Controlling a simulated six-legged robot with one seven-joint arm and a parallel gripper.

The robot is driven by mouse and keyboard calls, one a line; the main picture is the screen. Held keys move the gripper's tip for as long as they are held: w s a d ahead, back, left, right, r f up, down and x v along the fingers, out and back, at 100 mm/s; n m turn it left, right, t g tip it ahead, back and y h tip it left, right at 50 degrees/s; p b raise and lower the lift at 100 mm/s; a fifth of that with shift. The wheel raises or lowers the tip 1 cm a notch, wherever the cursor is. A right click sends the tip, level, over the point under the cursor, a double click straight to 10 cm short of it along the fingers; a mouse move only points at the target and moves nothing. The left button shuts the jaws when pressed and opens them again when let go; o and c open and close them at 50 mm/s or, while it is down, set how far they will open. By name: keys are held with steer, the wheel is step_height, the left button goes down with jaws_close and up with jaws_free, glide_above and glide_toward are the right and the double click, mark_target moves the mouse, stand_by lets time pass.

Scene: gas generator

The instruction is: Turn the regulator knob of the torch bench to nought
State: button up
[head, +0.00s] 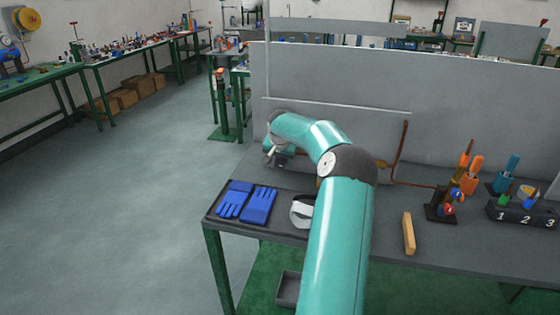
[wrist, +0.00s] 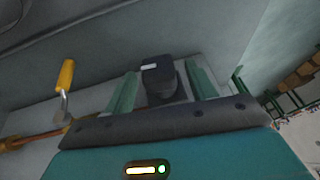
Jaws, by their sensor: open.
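The regulator knob (wrist: 158,88) shows in the wrist view as a dark, short cylinder with a small white mark on its top. My gripper (wrist: 163,80) is open, with one teal finger on each side of the knob and visible gaps between. Whether the fingertips reach down to the knob's level is hard to tell. In the head view my gripper (head: 275,155) is at the back left of the torch bench (head: 460,240), near its grey back panel. The knob cannot be made out there.
A yellow-handled lever (wrist: 65,77) stands left of the knob on a copper pipe (wrist: 30,138). On the bench lie blue gloves (head: 247,203), a white strap-like item (head: 301,211), a wooden block (head: 408,233), a torch stand (head: 440,208) and a numbered block (head: 522,215). Open floor lies left.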

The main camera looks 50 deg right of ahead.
steer(key=c, duration=1)
